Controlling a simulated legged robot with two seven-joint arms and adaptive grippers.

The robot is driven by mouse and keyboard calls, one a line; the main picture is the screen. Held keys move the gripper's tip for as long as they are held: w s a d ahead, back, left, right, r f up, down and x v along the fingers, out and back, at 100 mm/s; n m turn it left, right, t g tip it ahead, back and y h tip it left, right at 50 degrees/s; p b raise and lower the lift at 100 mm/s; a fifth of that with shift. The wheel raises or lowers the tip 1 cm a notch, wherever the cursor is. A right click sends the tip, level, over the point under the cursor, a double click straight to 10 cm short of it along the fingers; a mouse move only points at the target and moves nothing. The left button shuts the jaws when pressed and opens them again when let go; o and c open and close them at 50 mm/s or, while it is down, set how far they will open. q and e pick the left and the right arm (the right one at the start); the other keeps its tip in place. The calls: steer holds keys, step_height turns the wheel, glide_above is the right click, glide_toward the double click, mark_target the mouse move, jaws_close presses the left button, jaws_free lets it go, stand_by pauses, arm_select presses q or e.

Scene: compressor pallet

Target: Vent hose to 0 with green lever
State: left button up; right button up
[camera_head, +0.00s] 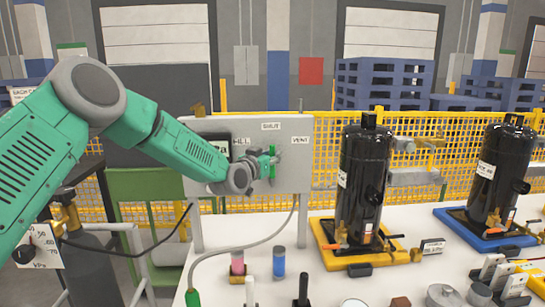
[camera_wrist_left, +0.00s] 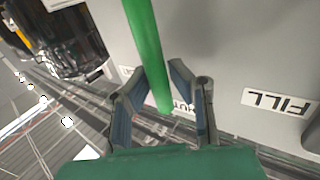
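The green lever (camera_head: 272,160) stands roughly upright on the grey panel (camera_head: 290,128), below the SHUT label (camera_head: 271,126). The VENT label (camera_head: 300,140) is to its right; the FILL label is partly behind my arm. My left gripper (camera_head: 266,164) is at the lever. In the left wrist view the lever (camera_wrist_left: 143,45) passes between the fingers (camera_wrist_left: 158,78), which stand apart, with a gap on the right finger's side. The hose (camera_head: 245,243) runs from the panel down to a green end (camera_head: 193,298). My right gripper is not in view.
A kPa dial (camera_head: 36,250) stands at the lower left, its needle unclear. Two black compressors (camera_head: 364,180) (camera_head: 502,170) stand on yellow and blue bases on the white table. Pink and blue small cylinders (camera_head: 279,262) stand below the panel. A yellow fence is behind.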

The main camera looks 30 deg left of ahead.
arm_select(q)
jaws_close()
steer(key=d+m+p, duration=0.1)
steer(key=w+d+m+g+p, duration=0.1)
steer(key=p, duration=0.1)
steer(key=shift+w+d+f+m+g+y+p, duration=0.2)
steer(key=shift+w+d+m+g+p, duration=0.1)
steer(key=shift+d+m+g+p, duration=0.2)
steer(key=shift+w+d+f+m+g+y+p, duration=0.15)
steer(key=shift+w+d+m+g+p, duration=0.15)
steer(key=shift+d+m+g+p, duration=0.15)
steer(key=shift+w+d+f+m+g+y+p, duration=0.25)
steer(key=shift+w+d+f+m+g+p, duration=0.1)
steer(key=shift+d+f+m, duration=0.15)
steer(key=shift+w+d+f+m+g+y, duration=0.15)
steer(key=shift+d+f+m+g+y, duration=0.15)
steer(key=shift+m, duration=0.15)
steer(key=shift+w+d+f+m+g+y, duration=0.3)
steer(key=shift+d+f+m+g, duration=0.2)
steer(key=shift+f, duration=0.1)
steer(key=shift+a, duration=0.1)
